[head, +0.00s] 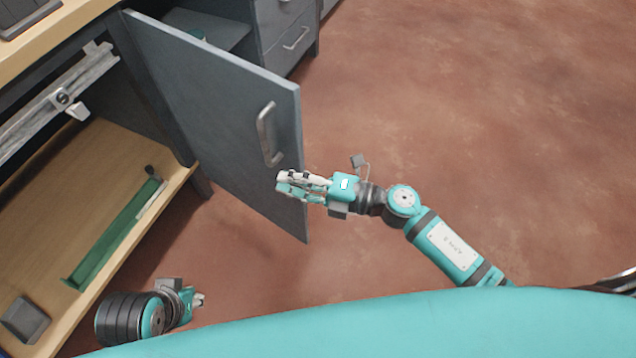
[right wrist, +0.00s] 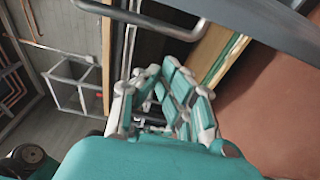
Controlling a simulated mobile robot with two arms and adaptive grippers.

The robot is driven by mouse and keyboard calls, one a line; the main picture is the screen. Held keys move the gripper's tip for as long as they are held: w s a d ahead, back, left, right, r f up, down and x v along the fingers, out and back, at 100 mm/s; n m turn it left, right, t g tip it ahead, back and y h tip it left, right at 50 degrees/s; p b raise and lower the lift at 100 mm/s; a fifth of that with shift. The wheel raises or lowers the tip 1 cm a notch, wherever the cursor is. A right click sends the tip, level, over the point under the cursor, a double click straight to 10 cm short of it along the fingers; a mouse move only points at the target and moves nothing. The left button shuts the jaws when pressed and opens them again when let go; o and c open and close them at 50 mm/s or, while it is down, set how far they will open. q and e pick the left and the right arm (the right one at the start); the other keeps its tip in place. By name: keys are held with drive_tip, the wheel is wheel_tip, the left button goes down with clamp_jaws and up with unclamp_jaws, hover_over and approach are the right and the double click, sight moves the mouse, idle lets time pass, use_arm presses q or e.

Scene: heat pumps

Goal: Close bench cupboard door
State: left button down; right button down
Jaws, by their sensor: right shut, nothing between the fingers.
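The grey bench cupboard door (head: 215,115) stands wide open in the head view, swung out from the bench. Its metal bar handle (head: 266,135) is near the free edge, facing me. My right gripper (head: 279,184) is shut and empty, just below the handle in the picture and close to the free edge. I cannot tell whether it touches the door. In the right wrist view the fingers (right wrist: 170,90) show below the handle (right wrist: 165,22) and apart from it. My left gripper (head: 200,299) is low at the left, small and partly turned away; its jaws are unclear.
The open cupboard has a wooden shelf (head: 45,215) with a green tray-like item (head: 112,235) and a dark block (head: 25,320). A grey drawer unit (head: 290,35) stands behind the door. The reddish floor (head: 480,110) to the right is clear.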

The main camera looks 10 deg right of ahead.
sight(302, 165)
drive_tip(key=shift+w+d+b, duration=0.5)
drive_tip(key=shift+w+d, duration=0.7)
drive_tip(key=shift+w, duration=0.3)
drive_tip(key=shift+w+d, duration=0.15)
